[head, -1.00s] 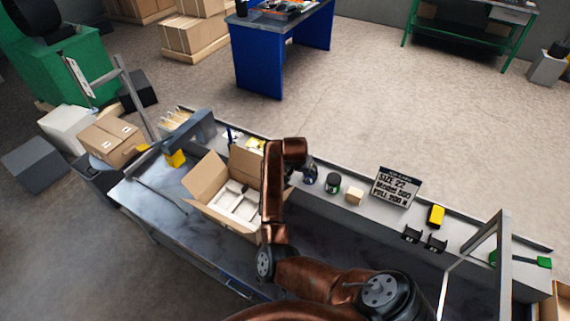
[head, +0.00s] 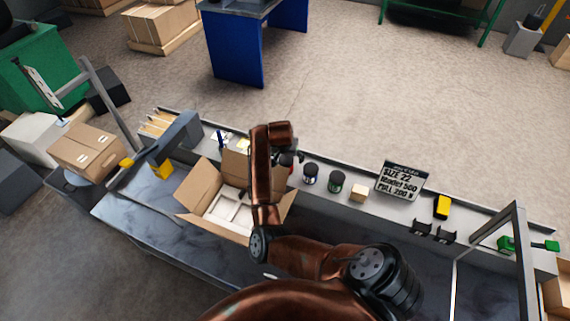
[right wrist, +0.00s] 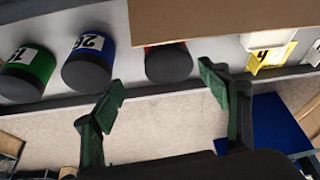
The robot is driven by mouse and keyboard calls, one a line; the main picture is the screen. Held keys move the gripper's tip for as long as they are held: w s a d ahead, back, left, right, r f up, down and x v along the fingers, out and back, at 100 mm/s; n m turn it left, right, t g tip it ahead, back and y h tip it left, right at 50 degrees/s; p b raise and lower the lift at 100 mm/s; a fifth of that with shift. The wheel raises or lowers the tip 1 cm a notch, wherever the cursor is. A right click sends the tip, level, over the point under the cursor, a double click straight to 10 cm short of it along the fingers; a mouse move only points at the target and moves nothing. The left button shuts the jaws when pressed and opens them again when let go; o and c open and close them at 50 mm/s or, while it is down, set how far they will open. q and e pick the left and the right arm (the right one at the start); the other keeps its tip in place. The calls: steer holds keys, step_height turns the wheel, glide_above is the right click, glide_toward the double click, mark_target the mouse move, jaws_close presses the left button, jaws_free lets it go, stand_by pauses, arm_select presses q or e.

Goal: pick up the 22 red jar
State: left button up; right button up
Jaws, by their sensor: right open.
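The red jar (head: 286,161) stands on the back shelf in the head view, largely hidden by my right arm and gripper. In the right wrist view the red jar (right wrist: 168,62) shows its dark lid and a strip of red; a cardboard flap covers the rest, and no number is readable. My right gripper (head: 299,157) is close to the red jar. In the right wrist view its two fingers (right wrist: 163,82) are spread apart and empty, with the red jar beyond the gap between them. My left gripper is out of view.
A blue jar (head: 311,173) and a green jar (head: 337,182) stand to the right of the red one. An open carton (head: 206,184) is left of my arm, its flap near the red jar. A sign (head: 400,180) reading SIZE 22 stands further right.

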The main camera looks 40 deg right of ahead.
mark_target(285, 160)
steer(key=shift+w+a+f, duration=0.15)
steer(key=shift+w+f, duration=0.45)
steer(key=shift+f, duration=0.35)
steer(key=x, duration=0.2)
steer(key=shift+w+f+b, duration=0.15)
steer(key=shift+f+b, duration=0.15)
steer(key=shift+b, duration=0.1)
steer(key=shift+f, duration=0.35)
steer(key=shift+w, duration=0.1)
steer(key=c, duration=1.8)
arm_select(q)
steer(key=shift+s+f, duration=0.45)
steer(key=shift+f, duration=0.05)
arm_select(e)
steer(key=shift+c, duration=0.4)
